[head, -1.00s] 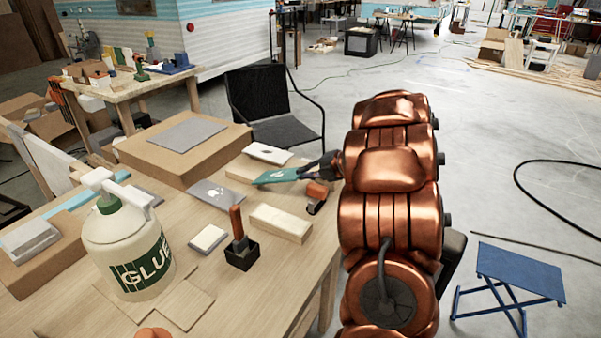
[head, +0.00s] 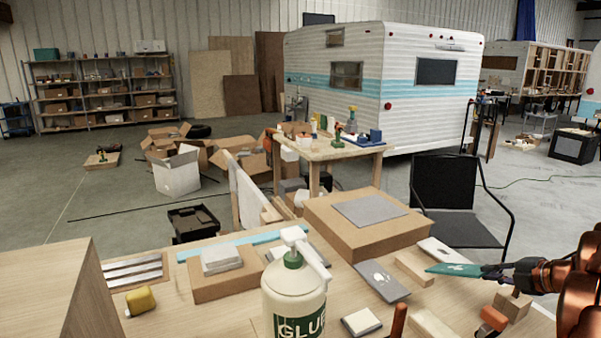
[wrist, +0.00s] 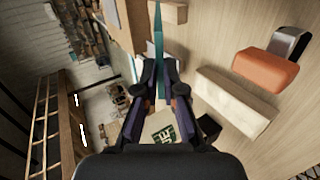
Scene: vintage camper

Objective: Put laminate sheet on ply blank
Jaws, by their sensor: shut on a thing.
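My gripper (head: 490,271) is shut on a thin teal sheet (head: 455,270), which looks like the laminate sheet. It is held above the right side of the workbench, near a pale wood block (head: 412,268). In the wrist view the sheet (wrist: 158,45) shows edge-on between the fingers (wrist: 158,75). A flat grey panel with a white patch (head: 393,288) lies left of the sheet. A white panel with a small mark (head: 440,250) lies just behind it. I cannot tell which piece is the ply blank.
A glue jug (head: 293,300) stands at the front of the bench. A large cardboard box (head: 345,235) with a grey sheet on top (head: 369,210) is behind. An orange-handled tool (head: 493,318) and a long wood block (wrist: 236,100) are near my gripper. A black chair (head: 447,190) stands beyond the bench.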

